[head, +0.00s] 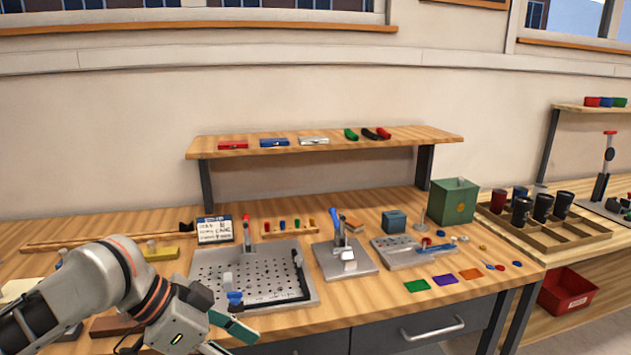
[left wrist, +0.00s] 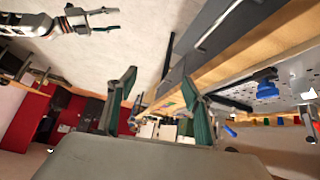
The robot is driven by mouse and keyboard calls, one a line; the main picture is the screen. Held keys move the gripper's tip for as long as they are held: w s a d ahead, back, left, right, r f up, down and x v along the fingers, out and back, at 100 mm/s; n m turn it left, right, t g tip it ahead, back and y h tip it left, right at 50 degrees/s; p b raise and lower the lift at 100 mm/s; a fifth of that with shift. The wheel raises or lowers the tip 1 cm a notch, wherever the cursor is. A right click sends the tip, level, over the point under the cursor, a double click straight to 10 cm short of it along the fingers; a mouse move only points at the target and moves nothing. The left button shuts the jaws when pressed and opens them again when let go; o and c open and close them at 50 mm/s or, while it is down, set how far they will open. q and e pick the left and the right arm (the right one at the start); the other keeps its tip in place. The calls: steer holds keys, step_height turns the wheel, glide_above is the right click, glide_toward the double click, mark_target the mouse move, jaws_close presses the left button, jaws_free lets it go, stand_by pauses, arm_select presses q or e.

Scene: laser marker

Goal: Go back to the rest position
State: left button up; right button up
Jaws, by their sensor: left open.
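My left gripper (head: 224,338) is at the front edge of the workbench (head: 355,312), low in the head view, with green-grey fingers. The left wrist view shows its two fingers (left wrist: 160,108) wide apart with nothing between them. In the head view it is just in front of the perforated metal plate (head: 270,262), close to a blue-topped clamp (head: 235,299) on that plate. The clamp's blue knob also shows in the left wrist view (left wrist: 267,89). What looks like my right gripper (left wrist: 92,18) is at the top left of the left wrist view, small and away from the bench; its jaw state is unclear.
A small press-like stand (head: 345,257), a grey tray of parts (head: 413,249) and a green box (head: 453,201) stand on the bench. A shelf (head: 325,141) spans the back. A red bin (head: 567,292) is at right. Drawers are under the front edge.

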arm_select(q)
steer(key=w+d+f+n+t+h+p, duration=0.2)
steer(key=f+n+t, duration=0.45)
steer(key=f, duration=1.05)
steer(key=s+a+f+n+t+y, duration=0.1)
steer(key=s+a+f+y, duration=0.2)
steer(key=s+a+f, duration=0.2)
steer(key=s+a+f+n+y, duration=0.1)
steer(key=s+a+f+y, duration=0.3)
steer(key=s+f, duration=0.7)
steer(key=shift+a+f+t, duration=0.25)
steer(key=shift+a+t, duration=0.1)
steer(key=shift+a, duration=0.8)
